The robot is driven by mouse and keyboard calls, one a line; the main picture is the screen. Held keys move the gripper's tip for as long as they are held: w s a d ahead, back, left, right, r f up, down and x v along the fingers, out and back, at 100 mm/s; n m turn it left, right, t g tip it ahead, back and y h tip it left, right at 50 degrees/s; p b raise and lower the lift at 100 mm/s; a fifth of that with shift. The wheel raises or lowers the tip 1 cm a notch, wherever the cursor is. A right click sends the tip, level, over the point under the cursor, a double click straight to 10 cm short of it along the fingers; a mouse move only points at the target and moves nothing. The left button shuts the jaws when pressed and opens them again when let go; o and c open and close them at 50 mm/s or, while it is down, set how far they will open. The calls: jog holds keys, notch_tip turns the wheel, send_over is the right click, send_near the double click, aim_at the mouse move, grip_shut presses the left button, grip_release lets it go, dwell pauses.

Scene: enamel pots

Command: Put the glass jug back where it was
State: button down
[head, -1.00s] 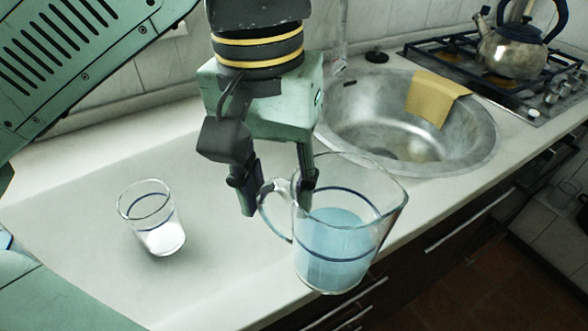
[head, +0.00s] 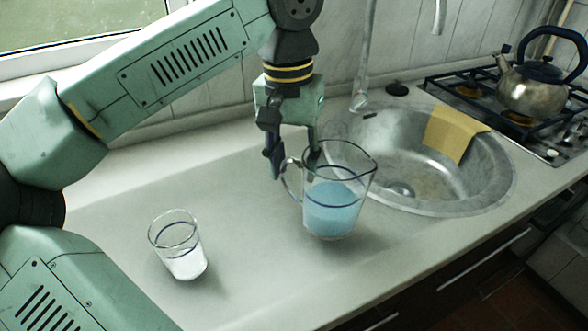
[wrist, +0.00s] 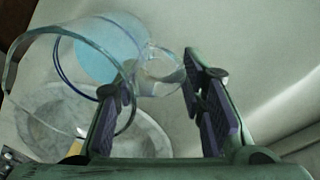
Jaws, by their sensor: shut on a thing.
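The glass jug (head: 335,212) holds blue liquid and has dark blue lines round it. It is upright over the counter, left of the sink; I cannot tell whether its base touches the counter. My gripper (head: 293,170) points down and is shut on the jug's handle, with one finger at the handle's outer side and the other by the jug's wall. In the wrist view, the jug (wrist: 95,62) lies to the left, with its handle between the fingers of my gripper (wrist: 163,90). A drinking glass (head: 178,243) with white contents stands on the counter, left of the jug.
The pale counter (head: 240,215) is bare between the glass and jug. The round steel sink (head: 400,190) lies right of the jug, with a yellow cloth (head: 455,132) over its rim. A kettle (head: 540,85) stands on the gas hob (head: 470,85). The counter's front edge is below right.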

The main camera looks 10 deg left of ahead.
aim_at(294, 188)
jog(key=shift+f, duration=1.35)
jog(key=shift+s, duration=0.1)
jog(key=shift+f, duration=0.2)
jog(key=c, duration=1)
grip_release()
jog(key=shift+c, duration=0.2)
jog(key=r, duration=1.2)
jog(key=shift+a+r, duration=0.2)
jog(key=shift+a, duration=0.1)
